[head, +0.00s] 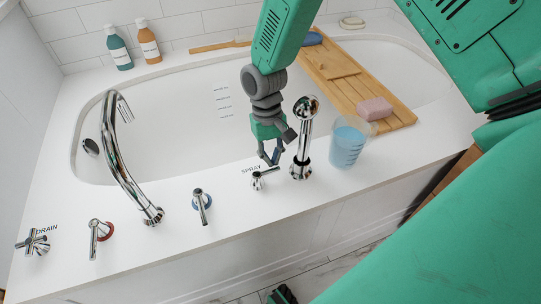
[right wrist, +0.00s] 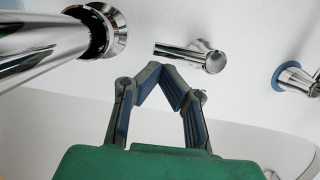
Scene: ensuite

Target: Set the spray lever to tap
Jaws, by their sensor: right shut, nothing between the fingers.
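The chrome spray lever (head: 262,177) sits on the white bath rim below the printed word SPRAY (head: 251,169). Its handle points right and slightly up in the head view, toward the chrome hand shower (head: 303,135). My right gripper (head: 271,157) reaches down just behind the handle's free end, fingertips together and empty. In the right wrist view the fingertips (right wrist: 162,72) are close to the free end of the lever (right wrist: 190,55). I cannot tell whether they touch it.
The hand shower stands close to the right of the gripper, with a blue cup (head: 348,143) beyond it. A blue-ringed tap handle (head: 202,204) and curved spout (head: 125,165) stand left. A wooden bath tray (head: 345,80) holds pink soap (head: 375,108).

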